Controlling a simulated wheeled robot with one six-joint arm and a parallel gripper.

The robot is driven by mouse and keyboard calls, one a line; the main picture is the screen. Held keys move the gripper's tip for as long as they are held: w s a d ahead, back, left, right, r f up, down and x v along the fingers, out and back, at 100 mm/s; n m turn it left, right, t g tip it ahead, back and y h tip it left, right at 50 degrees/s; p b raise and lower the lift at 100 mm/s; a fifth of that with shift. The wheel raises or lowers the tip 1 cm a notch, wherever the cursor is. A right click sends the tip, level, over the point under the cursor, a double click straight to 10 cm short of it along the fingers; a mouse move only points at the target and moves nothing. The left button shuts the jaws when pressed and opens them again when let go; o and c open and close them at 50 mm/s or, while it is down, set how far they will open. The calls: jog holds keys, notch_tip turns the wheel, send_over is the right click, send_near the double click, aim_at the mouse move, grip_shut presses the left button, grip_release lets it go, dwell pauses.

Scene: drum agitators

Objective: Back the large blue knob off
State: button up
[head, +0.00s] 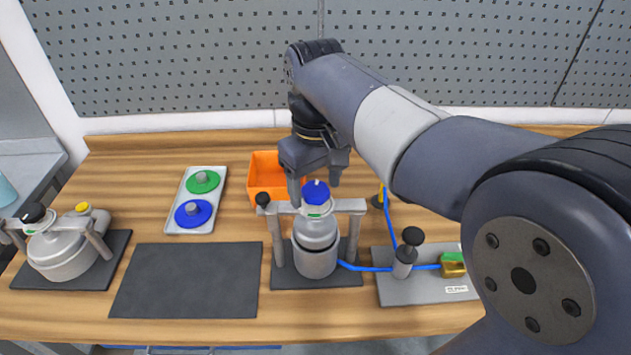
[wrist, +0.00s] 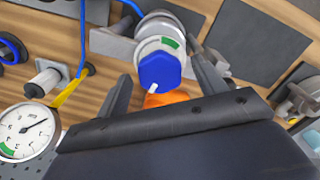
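The large blue knob (head: 316,193) sits on top of a grey and white drum (head: 316,245) that stands in a grey frame. In the wrist view the knob (wrist: 160,70) is faceted, has a small white pointer, and sits above a white collar with a green band (wrist: 170,43). My gripper (head: 315,184) is over the drum, pointing down. In the wrist view its two fingers (wrist: 161,70) are spread, one on each side of the knob, with visible gaps. Whether the fingertips are level with the knob is unclear. It holds nothing.
A tray (head: 172,225) with green and blue discs and an orange bin (head: 265,160) stand behind. A dark mat (head: 187,280) lies empty left of the drum. A second drum (head: 62,255) stands far left. A valve plate (head: 400,290) with blue tubing is at right. The wrist view shows a gauge (wrist: 25,132).

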jog(key=c, duration=1)
jog(key=shift+o, duration=0.2)
jog(key=shift+r+n+p, duration=0.1)
jog(key=shift+n+p, duration=0.2)
jog(key=shift+n, duration=0.1)
jog(key=shift+n+p, duration=0.6)
jog(key=shift+n, duration=0.4)
jog(key=n+p, duration=0.1)
jog(key=n, duration=0.2)
jog(key=shift+n+p, duration=0.3)
jog(key=n+p, duration=0.1)
jog(key=n, duration=0.3)
jog(key=shift+n+p, duration=0.4)
jog(key=shift+n, duration=0.7)
jog(key=shift+f, duration=0.2)
